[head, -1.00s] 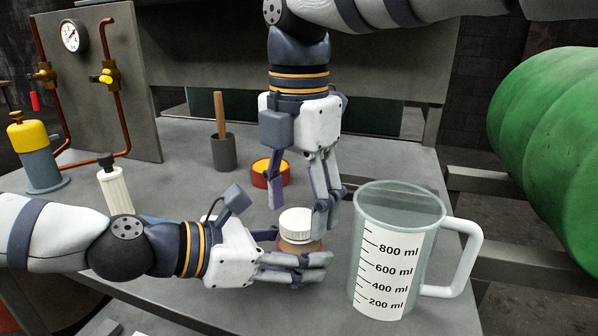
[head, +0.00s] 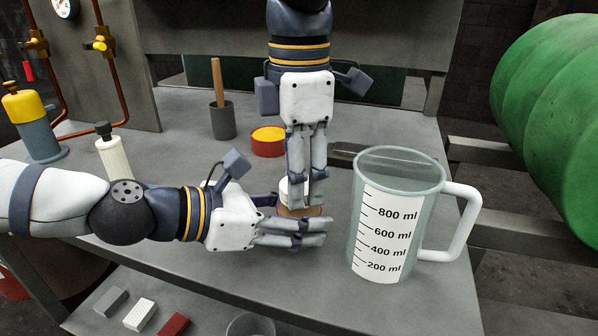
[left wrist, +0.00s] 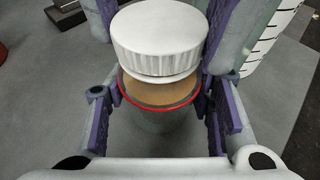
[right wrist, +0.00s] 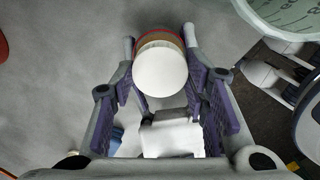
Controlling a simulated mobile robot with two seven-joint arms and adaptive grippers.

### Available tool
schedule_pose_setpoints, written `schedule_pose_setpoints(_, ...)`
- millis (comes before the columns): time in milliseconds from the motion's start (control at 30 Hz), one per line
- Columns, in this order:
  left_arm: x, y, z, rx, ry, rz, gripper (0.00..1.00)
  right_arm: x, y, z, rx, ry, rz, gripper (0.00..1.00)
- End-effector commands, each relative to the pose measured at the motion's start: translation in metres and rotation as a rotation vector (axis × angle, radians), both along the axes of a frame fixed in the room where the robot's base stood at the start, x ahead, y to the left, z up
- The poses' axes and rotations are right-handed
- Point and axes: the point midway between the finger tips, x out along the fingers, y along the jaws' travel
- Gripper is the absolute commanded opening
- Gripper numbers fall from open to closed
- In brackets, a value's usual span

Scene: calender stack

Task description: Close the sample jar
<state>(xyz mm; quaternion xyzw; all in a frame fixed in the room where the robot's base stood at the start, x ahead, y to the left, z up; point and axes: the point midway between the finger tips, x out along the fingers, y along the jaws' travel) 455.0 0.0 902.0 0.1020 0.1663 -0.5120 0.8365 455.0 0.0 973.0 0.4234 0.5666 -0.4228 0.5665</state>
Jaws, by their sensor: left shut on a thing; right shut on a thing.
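The sample jar (head: 298,211), with tan contents and a red-and-dark rim, stands upright in my left gripper (head: 285,222), which is shut on it. The left wrist view shows the jar (left wrist: 160,94) between the purple finger pads. The white ribbed lid (head: 287,191) is in my right gripper (head: 306,198), which reaches down from above and is shut on it. The lid (left wrist: 160,40) sits over the jar's mouth in the left wrist view. The right wrist view shows the lid's smooth top (right wrist: 160,71). I cannot tell whether lid and jar touch.
A large measuring jug (head: 395,215) stands close to the right of the jar. Behind are a red-and-yellow tin (head: 268,143), a dark cup with a wooden handle (head: 222,118) and a white bottle (head: 113,158). A dark flat tool (head: 345,154) lies behind the jug.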

Motion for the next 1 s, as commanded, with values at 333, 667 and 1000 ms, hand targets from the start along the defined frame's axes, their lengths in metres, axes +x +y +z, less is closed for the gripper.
schedule_pose_setpoints(333, 0.0000, 0.0001, -0.0005, 0.000, 0.001, 0.000, 0.00, 0.0000, -0.0004, -0.0012, -0.001, -0.003, -1.376, 0.08)
schedule_pose_setpoints(667, 0.0000, 0.0001, -0.0005, 0.000, 0.001, 0.000, 0.00, -0.0002, -0.0001, -0.0013, 0.001, -0.001, -1.696, 0.08)
schedule_pose_setpoints(1000, 0.0000, 0.0002, -0.0005, 0.000, 0.001, 0.000, 0.00, -0.0002, 0.0001, -0.0016, 0.000, 0.000, -1.690, 0.61)
